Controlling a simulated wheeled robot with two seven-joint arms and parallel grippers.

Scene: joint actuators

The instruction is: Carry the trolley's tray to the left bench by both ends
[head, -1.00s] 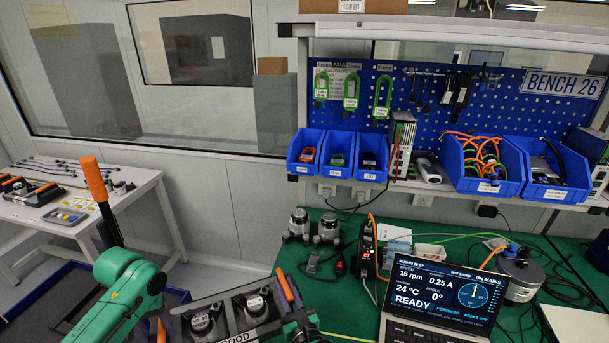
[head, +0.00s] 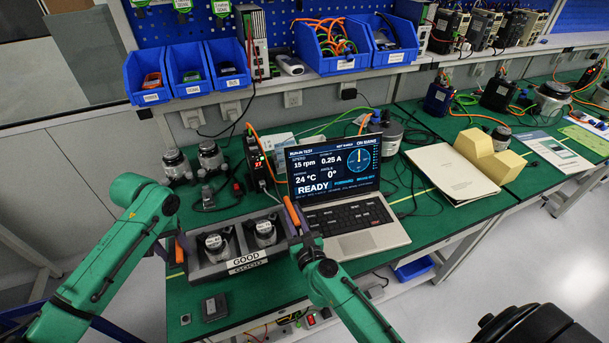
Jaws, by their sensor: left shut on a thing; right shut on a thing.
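A dark grey tray (head: 205,269) with an orange handle at each end is at the front left of the green bench (head: 190,298). It carries two silver-and-black actuators (head: 214,242) and a "GOOD" label (head: 247,260) on its front. My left gripper (head: 178,247) is at the tray's left handle and my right gripper (head: 299,232) at its right handle; both are shut on the tray. Their fingers are mostly hidden by my wrists and the handles. The tray looks level; I cannot tell whether its underside touches the bench.
An open laptop (head: 354,217) stands just right of the tray. Two actuators (head: 210,157) and a black supply (head: 262,165) with cables are behind it. A small dark grey box (head: 214,307) lies in front. Blue bins (head: 187,70) line the shelf.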

